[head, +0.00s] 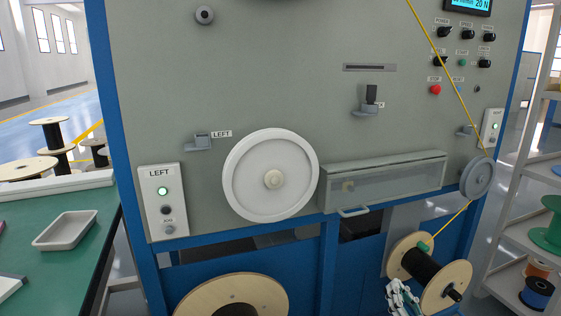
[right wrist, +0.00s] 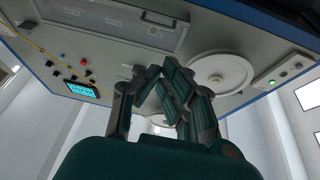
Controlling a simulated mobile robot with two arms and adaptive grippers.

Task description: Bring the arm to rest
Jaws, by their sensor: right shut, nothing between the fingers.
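My right gripper (head: 401,296) shows at the bottom of the head view, low in front of the machine and beside the left flange of the wooden spool (head: 455,287). In the right wrist view its dark green fingers (right wrist: 160,75) are closed together with nothing between them. I cannot tell from the head view whether it touches the spool. My left gripper is not in view.
The grey machine panel (head: 290,90) carries a large white wheel (head: 240,190), a clear-covered trough (head: 390,182) and a small pulley (head: 477,178). A yellow cable (head: 450,75) runs past the controls. A green table (head: 70,270) stands left, shelves (head: 525,190) right.

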